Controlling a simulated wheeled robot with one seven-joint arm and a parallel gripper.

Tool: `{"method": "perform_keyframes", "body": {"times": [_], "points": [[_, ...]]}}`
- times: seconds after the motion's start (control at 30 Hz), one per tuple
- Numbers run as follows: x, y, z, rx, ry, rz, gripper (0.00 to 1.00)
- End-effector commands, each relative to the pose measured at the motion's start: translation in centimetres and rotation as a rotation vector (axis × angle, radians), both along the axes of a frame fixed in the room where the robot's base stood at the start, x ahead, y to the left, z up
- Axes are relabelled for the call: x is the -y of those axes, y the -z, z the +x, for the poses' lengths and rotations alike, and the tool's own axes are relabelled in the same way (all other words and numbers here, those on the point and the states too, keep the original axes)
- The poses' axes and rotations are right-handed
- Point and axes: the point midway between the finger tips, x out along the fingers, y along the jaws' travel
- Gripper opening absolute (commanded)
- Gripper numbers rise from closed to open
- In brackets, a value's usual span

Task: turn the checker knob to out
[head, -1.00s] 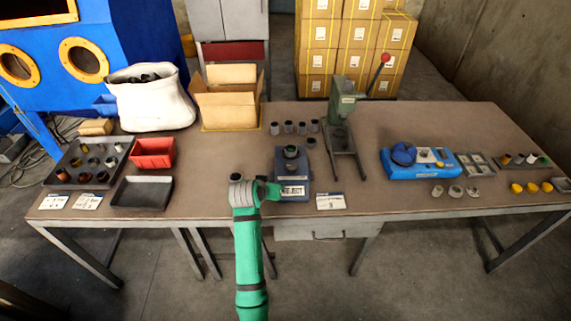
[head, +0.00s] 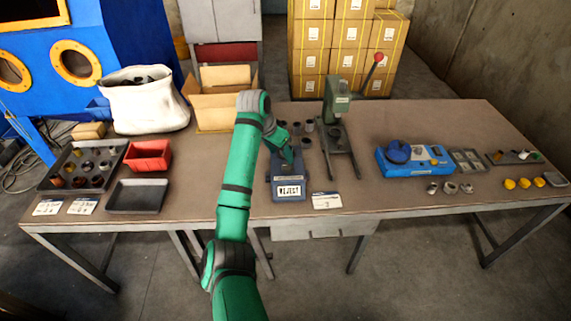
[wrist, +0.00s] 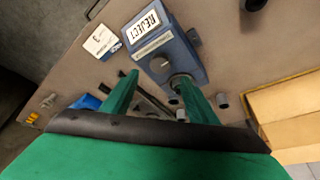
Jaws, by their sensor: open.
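The checker (head: 289,180) is a blue-grey box with a REJECT display on its front, standing near the table's front edge. It also shows in the wrist view (wrist: 185,50), with a small round grey knob (wrist: 160,65) on its top and a dark round part (wrist: 178,80) beside it. My gripper (head: 288,154) is above the checker's top and hides part of it in the head view. In the wrist view my gripper (wrist: 158,80) is open, its two green fingers spread. The knob appears between the fingertips; I cannot tell whether they touch it. The knob's setting is not readable.
A green press (head: 337,120) with a red-tipped lever stands just right of the checker. Several grey cylinders (head: 308,126) stand behind it. A label card (head: 326,201) lies at the right. A black tray (head: 137,196) is at the left, a blue device (head: 413,161) farther right.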

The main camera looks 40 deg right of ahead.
Motion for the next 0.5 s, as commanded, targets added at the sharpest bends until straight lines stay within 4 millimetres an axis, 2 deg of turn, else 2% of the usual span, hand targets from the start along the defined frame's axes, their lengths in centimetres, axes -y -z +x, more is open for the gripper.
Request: {"method": "perform_keyframes", "body": {"times": [0.3,0.5], "points": [[2.1,5.3,0.5,-0.001,0.0,0.001,0.53],[3.0,7.4,0.8,0.0,-0.002,-0.001,0.53]]}}
